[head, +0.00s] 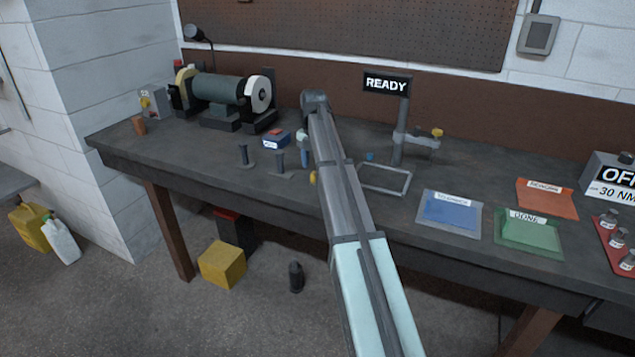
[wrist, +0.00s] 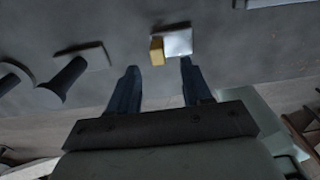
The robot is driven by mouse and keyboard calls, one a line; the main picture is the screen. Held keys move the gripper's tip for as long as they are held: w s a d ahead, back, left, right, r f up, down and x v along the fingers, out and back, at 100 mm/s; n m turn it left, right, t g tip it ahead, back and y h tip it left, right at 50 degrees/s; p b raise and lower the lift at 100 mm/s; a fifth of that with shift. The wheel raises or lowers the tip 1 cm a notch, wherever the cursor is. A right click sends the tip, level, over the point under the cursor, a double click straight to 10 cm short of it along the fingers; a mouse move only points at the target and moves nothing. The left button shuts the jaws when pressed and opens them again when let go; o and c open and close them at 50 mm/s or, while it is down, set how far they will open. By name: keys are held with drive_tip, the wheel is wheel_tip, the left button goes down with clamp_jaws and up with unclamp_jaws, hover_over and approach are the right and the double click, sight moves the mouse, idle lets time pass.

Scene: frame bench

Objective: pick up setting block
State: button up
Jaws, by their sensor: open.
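A small block with a yellow side and a pale silver face, which looks like the setting block (wrist: 178,43), lies on the bench just beyond my fingertips in the wrist view. In the head view only a bit of yellow (head: 313,178) shows beside my arm, probably the same block; the rest is hidden. My gripper (wrist: 159,66) is open and empty, its two dark blue fingers apart, with the block ahead of the gap. In the head view my gripper (head: 304,158) points down over the bench, partly covered by my arm.
Two dark posts on flat bases (head: 243,156) (head: 280,166) stand left of my gripper. A grey rectangular frame (head: 385,179) and a stand with a READY sign (head: 386,84) are to the right. A bench grinder (head: 218,90) is at back left.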

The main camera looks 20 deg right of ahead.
sight(313, 173)
drive_tip(key=shift+w+f, duration=0.1)
drive_tip(key=shift+f, duration=2.3)
drive_tip(key=shift+c, duration=0.3)
clamp_jaws()
